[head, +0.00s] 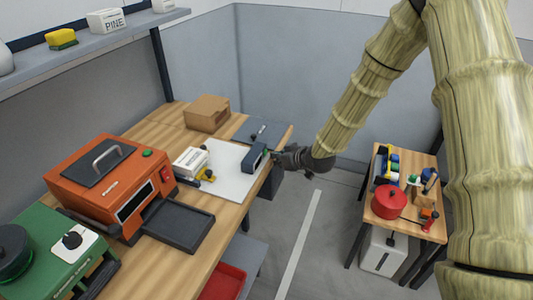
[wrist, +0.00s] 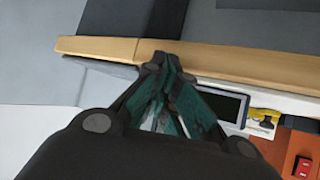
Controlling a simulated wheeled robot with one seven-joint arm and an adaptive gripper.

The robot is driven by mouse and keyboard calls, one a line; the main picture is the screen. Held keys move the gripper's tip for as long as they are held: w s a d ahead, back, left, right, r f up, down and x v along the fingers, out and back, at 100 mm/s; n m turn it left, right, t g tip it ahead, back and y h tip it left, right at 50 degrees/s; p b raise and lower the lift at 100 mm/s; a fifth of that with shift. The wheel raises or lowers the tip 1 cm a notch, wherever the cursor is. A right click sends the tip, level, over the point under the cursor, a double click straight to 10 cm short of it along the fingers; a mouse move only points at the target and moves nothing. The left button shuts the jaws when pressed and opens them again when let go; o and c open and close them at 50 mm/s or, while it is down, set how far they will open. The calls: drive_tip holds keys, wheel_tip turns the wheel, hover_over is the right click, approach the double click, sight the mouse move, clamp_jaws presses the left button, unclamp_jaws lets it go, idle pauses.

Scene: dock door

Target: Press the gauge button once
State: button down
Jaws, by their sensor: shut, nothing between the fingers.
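A dark blue-grey block-like device (head: 255,157), which looks like the gauge, stands at the right edge of the white mat (head: 228,180) on the wooden bench. Its button cannot be made out. My gripper (head: 274,154) is at the right side of this device, very close to it; I cannot tell whether they touch. In the wrist view my gripper's green-padded fingers (wrist: 164,60) are closed together with nothing between them. Behind them, a dark screen in a pale frame (wrist: 222,106) is partly hidden by the fingers.
On the bench (head: 230,217) are a white box (head: 190,161), a cardboard box (head: 207,113), an orange machine (head: 110,185) with a dark tray (head: 176,224), and a green machine (head: 55,260). A small table with a red pot (head: 388,202) stands right. Floor between is open.

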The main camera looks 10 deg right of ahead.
drive_tip(key=shift+w+a, duration=0.1)
drive_tip(key=shift+a, duration=0.1)
drive_tip(key=shift+w+a, duration=0.15)
drive_tip(key=shift+a, duration=0.05)
drive_tip(key=shift+w+a+r, duration=0.3)
drive_tip(key=shift+w+a, duration=0.1)
drive_tip(key=shift+a, duration=0.15)
idle(1.3)
drive_tip(key=shift+s+d+f, duration=0.1)
drive_tip(key=shift+s+d, duration=0.1)
drive_tip(key=shift+s+d+f, duration=0.25)
drive_tip(key=shift+s+d, duration=0.1)
drive_tip(key=shift+d, duration=0.2)
